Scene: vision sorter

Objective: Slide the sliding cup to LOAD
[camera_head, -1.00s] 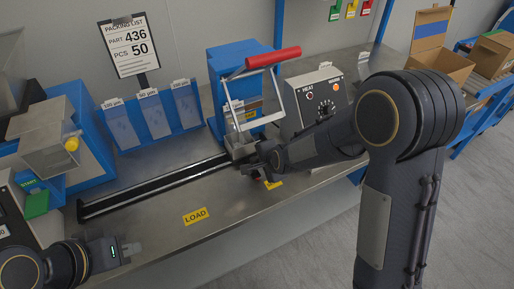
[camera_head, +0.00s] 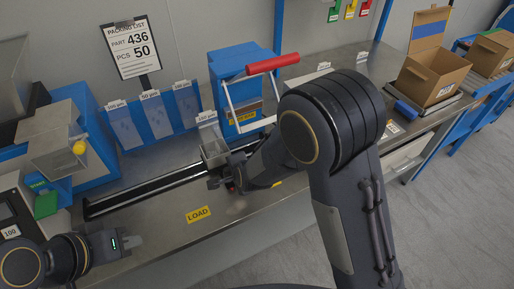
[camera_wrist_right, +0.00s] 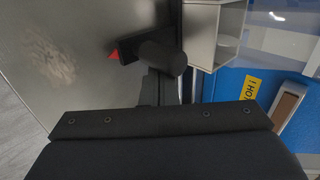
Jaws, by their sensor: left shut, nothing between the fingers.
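The sliding cup (camera_head: 213,150) is a grey open-topped metal box on the dark rail (camera_head: 140,196), up and right of the yellow LOAD label (camera_head: 199,214). In the right wrist view the cup (camera_wrist_right: 203,40) shows beside a black round knob (camera_wrist_right: 164,57) and a red pointer (camera_wrist_right: 114,55). My right gripper (camera_head: 226,182) is low at the cup's front side, by the knob. Its fingers are not clear, so I cannot tell whether they grip the knob. My left gripper (camera_head: 133,242) is shut and empty, low at the left, apart from the cup.
A blue press (camera_head: 232,65) with a red handle (camera_head: 272,64) stands behind the cup. Blue bins (camera_head: 155,115) line the back, and a hopper machine (camera_head: 62,140) stands at the left. The metal table around the LOAD label is clear.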

